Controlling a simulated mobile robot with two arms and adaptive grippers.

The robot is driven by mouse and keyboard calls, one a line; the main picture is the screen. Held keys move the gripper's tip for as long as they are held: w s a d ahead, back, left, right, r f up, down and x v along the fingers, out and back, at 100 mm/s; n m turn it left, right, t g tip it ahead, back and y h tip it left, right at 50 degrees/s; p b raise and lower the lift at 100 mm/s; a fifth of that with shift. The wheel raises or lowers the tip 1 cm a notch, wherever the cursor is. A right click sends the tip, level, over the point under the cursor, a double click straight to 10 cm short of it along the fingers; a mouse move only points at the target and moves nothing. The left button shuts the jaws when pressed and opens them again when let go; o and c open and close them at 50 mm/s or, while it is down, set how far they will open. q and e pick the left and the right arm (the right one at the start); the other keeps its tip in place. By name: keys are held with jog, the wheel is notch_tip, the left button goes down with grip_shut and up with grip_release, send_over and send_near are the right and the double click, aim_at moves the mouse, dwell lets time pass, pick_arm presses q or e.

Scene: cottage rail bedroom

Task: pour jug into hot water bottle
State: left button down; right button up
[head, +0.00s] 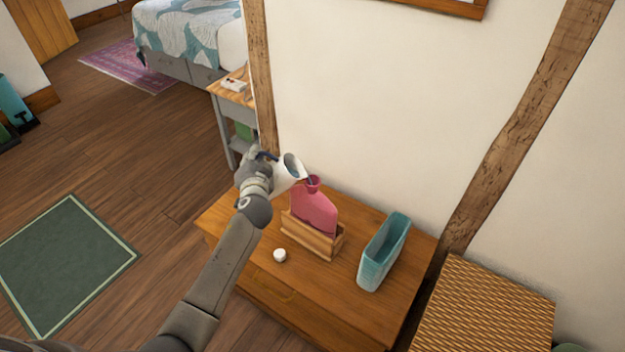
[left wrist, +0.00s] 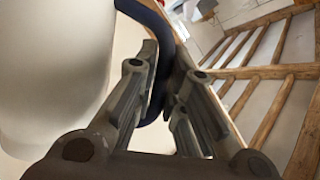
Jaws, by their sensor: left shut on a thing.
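My left gripper (head: 262,163) is shut on the dark blue handle of a white jug (head: 287,173). The jug is tilted to the right, its mouth beside and slightly above the hot water bottle's opening. The pink hot water bottle (head: 314,211) stands upright in a wooden holder (head: 308,236) on the wooden chest. A dark stream or lip shows between the jug and the bottle's neck; I cannot tell which. In the left wrist view, the fingers (left wrist: 160,100) close around the blue handle, with the white jug body (left wrist: 55,65) at left. My right gripper is out of view.
A small white cap-like object (head: 280,255) lies on the chest (head: 325,291) in front of the holder. A teal open container (head: 383,252) stands to the right. A wicker box (head: 487,312) is beside the chest. The wall is close behind.

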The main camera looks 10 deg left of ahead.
pick_arm(q)
jog(key=shift+w+d+r+m+y+p, duration=0.1)
jog(key=shift+d+r+m+y+p, duration=0.1)
jog(key=shift+d+r+m+p, duration=0.3)
jog(key=shift+w+d+r+m+y+p, duration=0.1)
jog(key=shift+d+r+m+y+p, duration=0.15)
jog(key=shift+r, duration=0.5)
jog(key=shift+w+d+r+m+y+p, duration=0.15)
jog(key=shift+d+r+m+p, duration=0.1)
jog(key=shift+r+m+p, duration=0.25)
dwell(3.0)
jog(key=shift+d+r+m+t+p, duration=0.3)
jog(key=shift+d+r+m+p, duration=0.15)
jog(key=shift+d+r+m, duration=0.4)
dwell(2.4)
